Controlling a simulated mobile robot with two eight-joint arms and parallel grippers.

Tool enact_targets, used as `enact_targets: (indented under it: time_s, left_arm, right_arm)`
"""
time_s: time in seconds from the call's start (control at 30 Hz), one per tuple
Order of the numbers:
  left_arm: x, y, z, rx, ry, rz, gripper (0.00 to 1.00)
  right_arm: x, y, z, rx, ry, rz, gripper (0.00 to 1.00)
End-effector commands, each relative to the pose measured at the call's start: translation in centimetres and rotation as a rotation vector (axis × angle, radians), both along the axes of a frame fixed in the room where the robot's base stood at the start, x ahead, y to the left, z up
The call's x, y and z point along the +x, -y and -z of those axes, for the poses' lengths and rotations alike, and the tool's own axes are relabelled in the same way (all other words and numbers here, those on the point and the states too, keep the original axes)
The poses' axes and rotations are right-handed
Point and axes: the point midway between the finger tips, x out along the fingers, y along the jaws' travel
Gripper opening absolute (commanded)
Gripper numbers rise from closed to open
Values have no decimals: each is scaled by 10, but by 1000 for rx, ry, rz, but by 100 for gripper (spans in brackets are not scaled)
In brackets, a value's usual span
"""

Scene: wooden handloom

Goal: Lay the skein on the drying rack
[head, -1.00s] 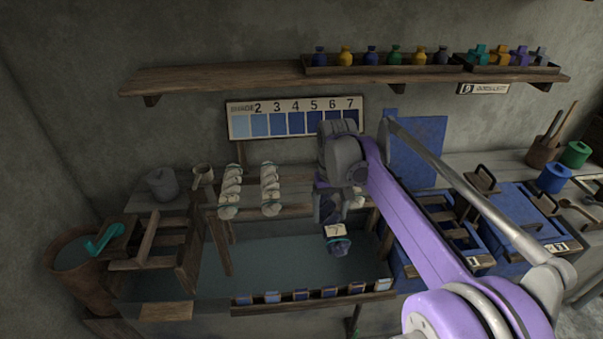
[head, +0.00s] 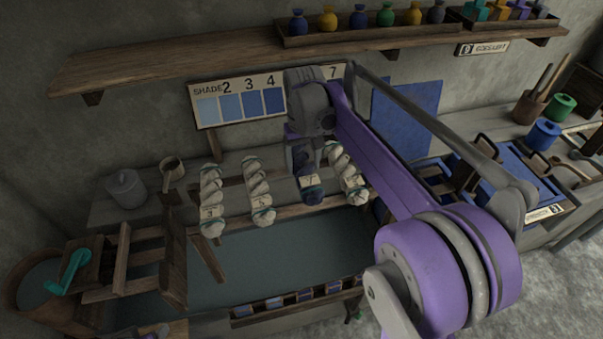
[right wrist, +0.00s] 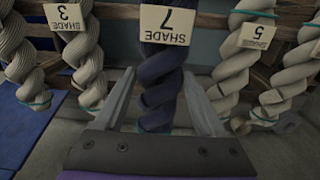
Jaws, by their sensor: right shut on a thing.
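A dark blue twisted skein (head: 312,192) with a tag marked 7 hangs in my right gripper (head: 305,165). The right wrist view shows the skein (right wrist: 160,75) between my two fingers (right wrist: 160,108), with its "SHADE 7" tag upside down. The wooden rack (head: 285,211) has two rails with pale skeins across them. The dark skein is over the rack, between the pale skein (head: 258,190) on its left and the pale skeins (head: 348,178) on its right. I cannot tell whether it touches the rails. My left gripper is not in view.
A dark vat (head: 270,255) lies below the rack. A wooden frame with a teal crank (head: 72,270) stands at the left. A shade chart (head: 240,103) and a shelf (head: 180,68) are behind. Pale skeins stand close on both sides of the held one.

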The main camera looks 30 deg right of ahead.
Motion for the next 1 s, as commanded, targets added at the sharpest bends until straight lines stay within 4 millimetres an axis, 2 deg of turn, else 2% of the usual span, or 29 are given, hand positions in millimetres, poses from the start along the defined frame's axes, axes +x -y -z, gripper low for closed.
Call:
enact_targets:
  time_s: [0.33, 0.77, 0.8, 0.9, 0.93, 1.0]
  left_arm:
    - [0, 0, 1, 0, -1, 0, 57]
    - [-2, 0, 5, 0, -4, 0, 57]
    - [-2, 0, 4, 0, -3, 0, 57]
    - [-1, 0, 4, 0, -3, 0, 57]
    - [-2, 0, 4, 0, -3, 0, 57]
    - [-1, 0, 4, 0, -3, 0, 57]
  right_arm:
    - [1, 0, 40, 0, 1, 0, 0]
    - [0, 0, 48, 0, 0, 0, 0]
    - [1, 0, 47, 0, 1, 0, 79]
    - [1, 0, 46, 0, 1, 0, 97]
    - [1, 0, 46, 0, 1, 0, 100]
    - [1, 0, 46, 0, 1, 0, 100]
